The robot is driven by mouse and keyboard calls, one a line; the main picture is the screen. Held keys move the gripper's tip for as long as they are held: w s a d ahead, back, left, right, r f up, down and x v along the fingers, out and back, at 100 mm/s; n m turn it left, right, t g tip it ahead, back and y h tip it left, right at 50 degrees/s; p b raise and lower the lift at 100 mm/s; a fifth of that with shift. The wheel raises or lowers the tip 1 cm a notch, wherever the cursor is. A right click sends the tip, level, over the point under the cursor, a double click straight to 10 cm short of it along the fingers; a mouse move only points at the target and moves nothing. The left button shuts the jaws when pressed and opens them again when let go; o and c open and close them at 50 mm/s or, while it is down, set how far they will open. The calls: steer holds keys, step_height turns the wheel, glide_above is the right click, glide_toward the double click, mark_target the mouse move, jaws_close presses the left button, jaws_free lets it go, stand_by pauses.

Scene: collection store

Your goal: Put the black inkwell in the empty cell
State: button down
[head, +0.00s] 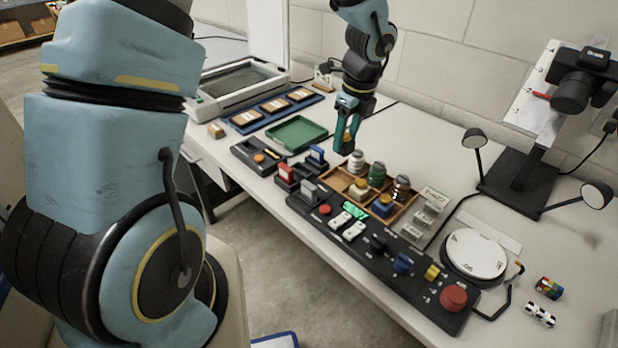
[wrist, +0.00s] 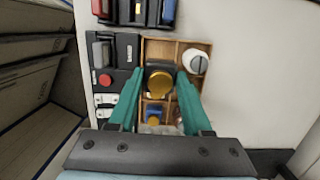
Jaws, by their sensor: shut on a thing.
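The black inkwell (wrist: 158,84) with its gold cap is held between the teal fingers of my gripper (wrist: 160,92) in the wrist view. In the head view my gripper (head: 346,140) is at the back left of the wooden tray (head: 333,185), above table height. The inkwell appears above the tray.
The tray also holds a green bottle (head: 376,173), a dark banded bottle (head: 401,186), a white gold-capped inkwell (head: 358,188) and a blue inkwell (head: 382,206). A black control panel (head: 390,244) runs along the front. A green tray (head: 296,133) lies to the left.

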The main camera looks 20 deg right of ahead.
mark_target(341, 154)
steer(key=f, duration=0.5)
steer(key=shift+w+a+f, duration=0.1)
steer(key=shift+w+a, duration=0.2)
steer(key=shift+f+p, duration=0.45)
steer(key=shift+f, duration=1.9)
steer(key=shift+f, duration=0.1)
steer(key=shift+f, duration=0.15)
steer(key=c, duration=0.6)
jaws_free()
steer(key=shift+d, duration=0.1)
